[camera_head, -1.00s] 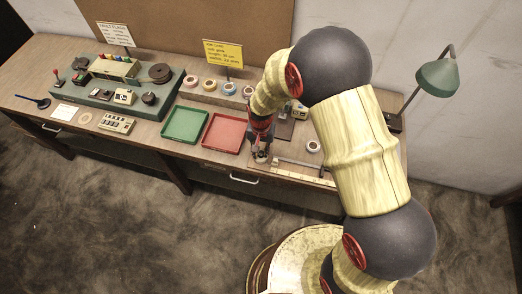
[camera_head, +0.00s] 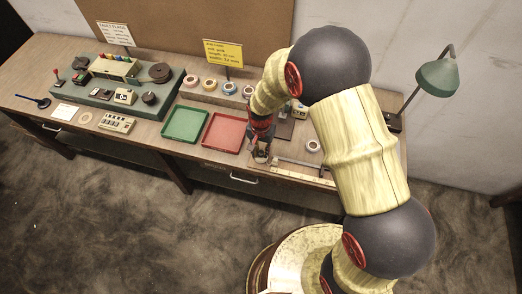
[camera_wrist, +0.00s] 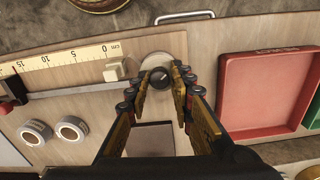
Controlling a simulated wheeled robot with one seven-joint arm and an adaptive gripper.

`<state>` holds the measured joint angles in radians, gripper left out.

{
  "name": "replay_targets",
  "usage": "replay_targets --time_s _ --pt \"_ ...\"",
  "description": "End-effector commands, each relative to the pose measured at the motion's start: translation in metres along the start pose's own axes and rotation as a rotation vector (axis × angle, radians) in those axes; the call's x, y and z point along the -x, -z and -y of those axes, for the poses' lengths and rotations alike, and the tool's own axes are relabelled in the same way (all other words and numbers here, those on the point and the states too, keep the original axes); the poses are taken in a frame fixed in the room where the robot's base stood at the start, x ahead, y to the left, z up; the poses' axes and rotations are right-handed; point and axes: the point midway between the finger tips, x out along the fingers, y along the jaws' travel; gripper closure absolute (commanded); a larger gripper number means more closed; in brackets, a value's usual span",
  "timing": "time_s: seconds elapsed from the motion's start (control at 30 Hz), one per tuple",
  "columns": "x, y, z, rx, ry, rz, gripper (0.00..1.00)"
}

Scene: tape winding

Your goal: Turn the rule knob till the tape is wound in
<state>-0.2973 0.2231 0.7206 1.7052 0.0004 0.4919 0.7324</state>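The rule knob (camera_wrist: 160,76) is a small dark knob on a round pale base, just past the zero end of the cm rule (camera_wrist: 62,60) in the wrist view. My gripper (camera_wrist: 161,78) points down at it, with one finger on each side of the knob. The fingers are apart, with a narrow gap showing beside the knob; contact cannot be made out. A pale slider block (camera_wrist: 115,71) sits near the rule's zero mark on a grey bar (camera_wrist: 72,91). In the head view my gripper (camera_head: 261,157) hides the knob. I cannot make out a separate tape along the rule.
A red tray (camera_head: 224,132) and a green tray (camera_head: 185,124) lie left of my gripper. Tape rolls (camera_wrist: 55,130) lie near the grey bar. A drawer handle (camera_wrist: 184,17) is at the table's front edge. A green lamp (camera_head: 437,77) stands at the right.

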Motion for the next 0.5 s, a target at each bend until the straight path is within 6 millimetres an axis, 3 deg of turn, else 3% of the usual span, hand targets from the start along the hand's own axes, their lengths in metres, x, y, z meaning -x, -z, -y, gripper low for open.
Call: replay_targets --time_s 0.2,0.5 --pt "0.0 -0.0001 -0.0002 0.0 0.0 0.0 0.63" --pt "0.0006 0.0 -0.0002 0.001 0.0 0.0 0.62"
